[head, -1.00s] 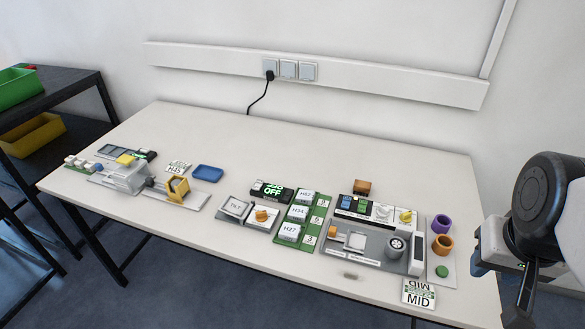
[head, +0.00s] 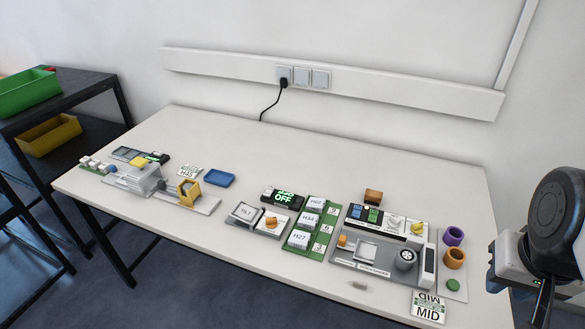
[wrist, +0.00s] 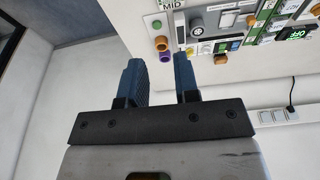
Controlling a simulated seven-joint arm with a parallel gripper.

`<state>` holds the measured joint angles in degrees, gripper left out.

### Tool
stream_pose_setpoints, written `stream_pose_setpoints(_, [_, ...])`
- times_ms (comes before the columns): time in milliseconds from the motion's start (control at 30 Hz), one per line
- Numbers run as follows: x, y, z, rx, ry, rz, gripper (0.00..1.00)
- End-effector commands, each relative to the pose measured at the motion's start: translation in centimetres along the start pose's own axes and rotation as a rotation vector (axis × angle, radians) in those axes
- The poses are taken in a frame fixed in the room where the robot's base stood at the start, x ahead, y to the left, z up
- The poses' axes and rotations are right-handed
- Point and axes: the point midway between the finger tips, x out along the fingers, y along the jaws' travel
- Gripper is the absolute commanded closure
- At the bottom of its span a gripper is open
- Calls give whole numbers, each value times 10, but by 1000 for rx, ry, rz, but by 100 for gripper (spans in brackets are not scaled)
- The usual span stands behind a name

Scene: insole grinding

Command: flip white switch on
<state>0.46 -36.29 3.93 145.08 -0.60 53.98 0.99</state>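The white switch (head: 394,222) sits on the control panel of the grey grinding station, right of the blue and green buttons and left of the yellow knob (head: 417,227). It is small, and its position is hard to read. In the wrist view the switch (wrist: 205,48) shows small near the top, beside the yellow knob (wrist: 190,51). My gripper (wrist: 158,66) is open with nothing between its two dark blue fingers. It is apart from the panel, off the right end of the table. The fingers are not clear in the head view.
Purple (head: 453,236) and orange (head: 455,258) rings stand right of the station, and a MID card (head: 428,308) lies in front. A display reading OFF (head: 283,197) and a green board (head: 322,211) are to the left.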

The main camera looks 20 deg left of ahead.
Motion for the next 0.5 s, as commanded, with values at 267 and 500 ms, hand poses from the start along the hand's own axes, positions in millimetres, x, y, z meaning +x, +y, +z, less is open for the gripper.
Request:
stream_pose_setpoints(267, [-1,-4,-10,-1,-2,-1,100])
stream_pose_setpoints(500, [-2,-16,-37,-2,-8,-3,100])
